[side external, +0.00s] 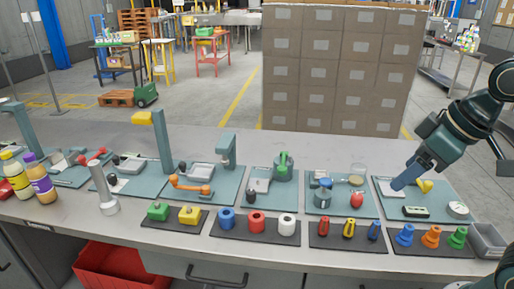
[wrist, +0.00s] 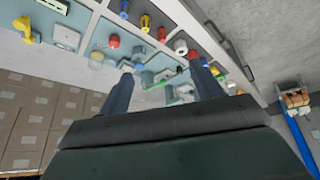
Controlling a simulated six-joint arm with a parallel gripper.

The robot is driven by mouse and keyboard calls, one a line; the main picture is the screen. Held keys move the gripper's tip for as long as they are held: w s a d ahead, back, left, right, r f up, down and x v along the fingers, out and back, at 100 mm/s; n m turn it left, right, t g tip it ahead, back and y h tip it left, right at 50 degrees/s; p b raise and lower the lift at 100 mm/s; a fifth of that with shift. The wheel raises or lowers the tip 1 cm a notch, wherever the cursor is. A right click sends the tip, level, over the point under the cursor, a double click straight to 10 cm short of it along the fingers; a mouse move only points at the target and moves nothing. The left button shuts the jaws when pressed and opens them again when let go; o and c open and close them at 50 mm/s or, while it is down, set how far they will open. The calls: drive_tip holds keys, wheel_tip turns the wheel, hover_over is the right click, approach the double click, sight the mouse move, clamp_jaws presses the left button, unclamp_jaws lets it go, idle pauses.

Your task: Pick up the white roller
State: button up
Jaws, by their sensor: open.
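The white roller (side external: 287,226) stands upright on a dark mat (side external: 240,236), at the right end of a row with a red roller (side external: 257,223) and a blue roller (side external: 227,218). The white roller also shows in the wrist view (wrist: 181,47), just beyond the tip of the right-hand finger. My gripper (side external: 398,185) is over the right-hand teal board in the side view, well to the right of the white roller and apart from it. In the wrist view its two fingers (wrist: 160,75) are spread apart with nothing held between them.
To the right of the roller mat are a mat with red, yellow and blue handles (side external: 348,229) and one with coloured cones (side external: 431,238). Behind the rollers is a teal board with a green-topped fixture (side external: 283,164). A grey bin (side external: 487,240) sits at the right edge.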

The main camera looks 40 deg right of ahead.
drive_tip(key=w+a+f+n+g+y, duration=0.1)
drive_tip(key=w+a+f+n, duration=0.1)
drive_tip(key=w+f, duration=0.4)
drive_tip(key=w+a+f+n+g+y, duration=0.1)
drive_tip(key=w+f+n, duration=0.4)
drive_tip(key=w, duration=0.7)
drive_tip(key=shift+a+f+y, duration=0.4)
drive_tip(key=shift+a+f, duration=0.2)
drive_tip(key=shift+a, duration=0.15)
drive_tip(key=shift+f, duration=0.1)
hover_over(287, 221)
drive_tip(key=s, duration=0.2)
drive_tip(key=shift+d+f, duration=0.2)
drive_tip(key=shift+f, duration=1.75)
drive_tip(key=shift+d+f, duration=0.15)
drive_tip(key=shift+f, duration=1.8)
drive_tip(key=shift+x, duration=2.6)
drive_tip(key=shift+s, duration=0.1)
